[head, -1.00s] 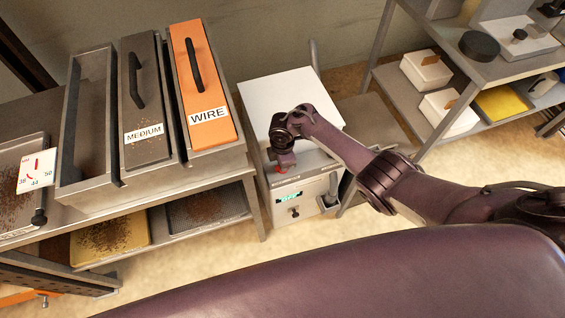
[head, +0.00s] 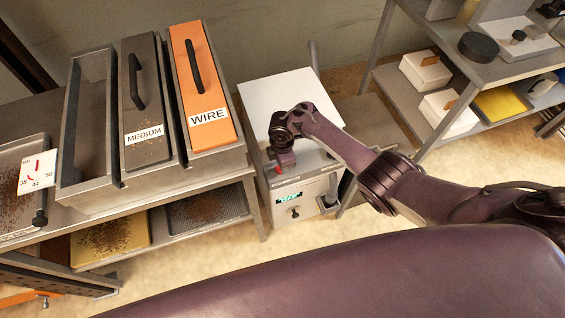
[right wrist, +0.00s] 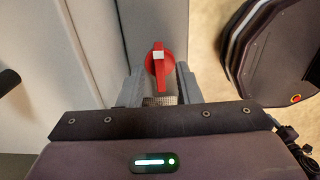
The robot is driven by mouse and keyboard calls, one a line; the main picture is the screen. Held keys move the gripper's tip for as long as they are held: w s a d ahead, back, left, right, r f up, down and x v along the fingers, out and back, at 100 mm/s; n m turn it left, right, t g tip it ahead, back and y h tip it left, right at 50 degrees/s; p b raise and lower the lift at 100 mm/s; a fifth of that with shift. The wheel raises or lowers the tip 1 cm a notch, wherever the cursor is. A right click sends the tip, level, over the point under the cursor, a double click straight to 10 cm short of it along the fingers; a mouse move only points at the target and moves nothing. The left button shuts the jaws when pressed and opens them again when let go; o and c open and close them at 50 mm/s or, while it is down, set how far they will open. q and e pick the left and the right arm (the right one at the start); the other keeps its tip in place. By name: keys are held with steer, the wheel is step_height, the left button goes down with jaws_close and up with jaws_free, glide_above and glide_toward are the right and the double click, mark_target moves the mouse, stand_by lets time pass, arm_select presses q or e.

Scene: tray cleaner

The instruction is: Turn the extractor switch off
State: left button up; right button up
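The extractor (head: 290,95) is a white box-shaped unit on the floor, with a green-lit display on its front. Its red switch (right wrist: 159,62) has a white mark on its upper part and shows in the right wrist view; a bit of red also shows in the head view (head: 280,170). My right gripper (right wrist: 160,75) is at the switch, its two grey fingers apart, one on each side of the red knob. Small gaps seem to show beside the knob, though contact is hard to tell. My left gripper is not in view.
A metal bench (head: 150,190) with bins labelled MEDIUM and WIRE stands left of the extractor. A shelf rack (head: 480,70) with white boxes stands at the right. Open floor lies in front of the extractor.

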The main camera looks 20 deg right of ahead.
step_height(320, 180, up, 7)
steer(key=shift+f+p, duration=0.1)
steer(key=shift+p, duration=0.95)
